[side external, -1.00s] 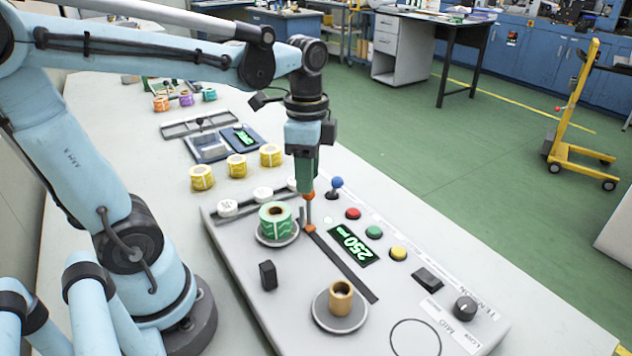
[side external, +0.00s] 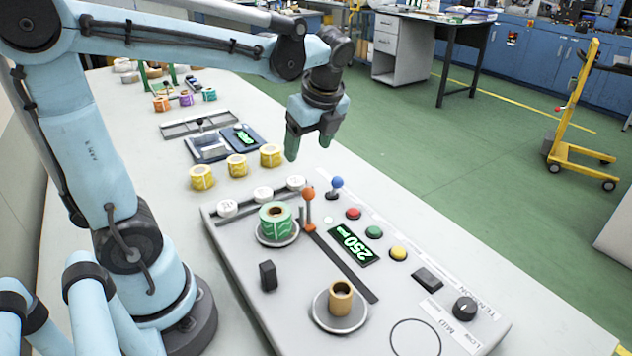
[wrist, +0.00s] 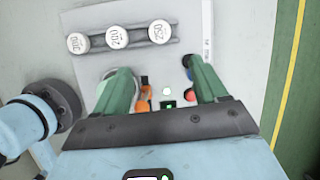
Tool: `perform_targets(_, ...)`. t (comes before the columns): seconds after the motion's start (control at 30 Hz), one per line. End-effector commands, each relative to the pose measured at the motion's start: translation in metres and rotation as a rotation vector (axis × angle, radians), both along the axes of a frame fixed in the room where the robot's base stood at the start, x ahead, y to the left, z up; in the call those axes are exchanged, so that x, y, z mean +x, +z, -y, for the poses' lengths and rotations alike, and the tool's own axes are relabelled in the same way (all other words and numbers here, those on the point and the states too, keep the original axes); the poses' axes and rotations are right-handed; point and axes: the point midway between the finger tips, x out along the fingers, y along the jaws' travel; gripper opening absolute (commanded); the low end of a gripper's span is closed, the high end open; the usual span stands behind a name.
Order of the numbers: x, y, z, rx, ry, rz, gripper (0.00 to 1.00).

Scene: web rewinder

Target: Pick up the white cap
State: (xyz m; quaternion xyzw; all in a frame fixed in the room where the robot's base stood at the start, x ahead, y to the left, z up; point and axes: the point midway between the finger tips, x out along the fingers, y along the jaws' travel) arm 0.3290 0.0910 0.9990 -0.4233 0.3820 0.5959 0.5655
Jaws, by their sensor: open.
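Three round white caps with dark printed marks sit in a row along the far edge of the grey machine: a left cap (side external: 228,208), a middle cap (side external: 263,194) and a right cap (side external: 296,182). In the wrist view the row shows at the top as one cap (wrist: 78,42), another cap (wrist: 117,37) and a third cap (wrist: 159,31). The printing is too small to read surely. My gripper (side external: 308,148) is open and empty, raised above the machine's far end near the right cap. Its green fingers (wrist: 158,82) are spread in the wrist view.
An upright orange-knobbed lever (side external: 309,195) stands just in front of the right cap, beside a green label roll (side external: 275,221). A blue-knobbed stick (side external: 337,184) is to the right. Several yellow rolls (side external: 237,166) stand behind the caps. A cardboard core (side external: 340,298) is nearer.

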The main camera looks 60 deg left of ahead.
Motion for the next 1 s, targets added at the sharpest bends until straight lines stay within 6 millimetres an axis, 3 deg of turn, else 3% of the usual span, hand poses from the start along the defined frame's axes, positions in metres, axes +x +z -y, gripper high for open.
perform_targets(0.17,0.005,-0.004,-0.008,0.038,-0.071,-0.026,0.72)
perform_targets(0.5,0.004,-0.048,-0.026,0.035,-0.068,-0.025,0.72)
perform_targets(0.83,0.004,-0.066,-0.034,0.035,-0.068,-0.025,0.72)
perform_targets(1.0,0.001,-0.085,-0.043,0.034,-0.067,-0.024,0.72)
